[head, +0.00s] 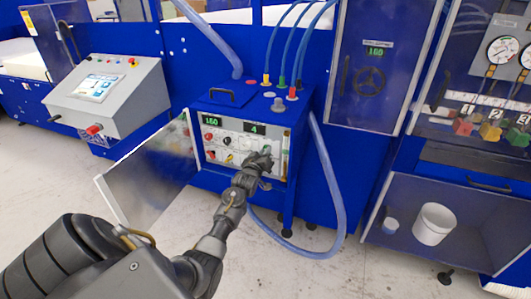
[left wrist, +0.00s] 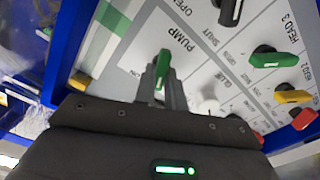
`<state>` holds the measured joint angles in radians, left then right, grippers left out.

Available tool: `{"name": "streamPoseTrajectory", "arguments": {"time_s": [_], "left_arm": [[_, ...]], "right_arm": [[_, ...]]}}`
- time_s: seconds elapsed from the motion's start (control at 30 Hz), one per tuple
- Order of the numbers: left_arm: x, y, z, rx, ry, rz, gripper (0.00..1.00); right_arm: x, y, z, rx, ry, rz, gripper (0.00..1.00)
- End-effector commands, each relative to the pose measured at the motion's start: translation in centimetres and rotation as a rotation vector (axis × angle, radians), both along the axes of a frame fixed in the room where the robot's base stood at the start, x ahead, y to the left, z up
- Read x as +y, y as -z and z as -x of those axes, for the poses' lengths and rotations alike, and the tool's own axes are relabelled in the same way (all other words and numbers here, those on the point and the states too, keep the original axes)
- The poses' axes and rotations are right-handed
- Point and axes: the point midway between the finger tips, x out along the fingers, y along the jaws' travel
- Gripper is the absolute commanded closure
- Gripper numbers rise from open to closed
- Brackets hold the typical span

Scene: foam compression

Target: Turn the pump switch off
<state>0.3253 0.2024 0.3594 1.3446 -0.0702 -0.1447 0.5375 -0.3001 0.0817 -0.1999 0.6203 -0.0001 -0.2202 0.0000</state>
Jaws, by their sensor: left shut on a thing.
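The pump switch is a green knob (left wrist: 162,66) beside the word PUMP on the light control panel, seen in the left wrist view. My left gripper (left wrist: 161,90) is shut on it, with its fingertips at either side of the knob. In the head view my left gripper (head: 267,155) reaches to the right part of the control panel (head: 222,146) on the blue cabinet and hides part of it. The exact angle of the switch against its markings is hard to tell. My right gripper is in neither view.
Close to the switch are a black knob (left wrist: 231,10), a green knob (left wrist: 275,58), a yellow knob (left wrist: 293,96) and a white knob (left wrist: 208,105). The cabinet's open door (head: 150,172) stands left of my arm. A blue hose (head: 335,190) loops at the right.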

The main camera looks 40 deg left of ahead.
Motion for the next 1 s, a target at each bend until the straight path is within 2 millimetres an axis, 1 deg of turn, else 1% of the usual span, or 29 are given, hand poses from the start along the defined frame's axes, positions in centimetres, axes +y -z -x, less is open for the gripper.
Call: {"name": "streamPoseTrajectory", "arguments": {"time_s": [0.27, 0.7, 0.73, 0.87, 0.9, 1.0], "left_arm": [[0.03, -0.03, -0.01, -0.024, 0.000, 0.065, 1.00], [0.02, -0.03, -0.01, -0.027, 0.000, 0.074, 1.00], [0.02, -0.03, -0.01, -0.027, 0.000, 0.074, 0.87], [0.04, -0.02, -0.01, -0.027, 0.000, 0.074, 0.70], [0.03, -0.02, 0.00, -0.027, 0.000, 0.074, 0.66], [0.05, 0.00, 0.02, -0.027, 0.000, 0.073, 0.66]], "right_arm": [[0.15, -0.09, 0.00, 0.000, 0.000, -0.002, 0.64], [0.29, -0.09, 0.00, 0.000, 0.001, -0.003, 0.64], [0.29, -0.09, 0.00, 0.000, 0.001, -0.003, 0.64], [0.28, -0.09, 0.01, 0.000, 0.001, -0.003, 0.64], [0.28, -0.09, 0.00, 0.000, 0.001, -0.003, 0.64], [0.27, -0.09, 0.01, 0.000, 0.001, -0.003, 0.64]]}}
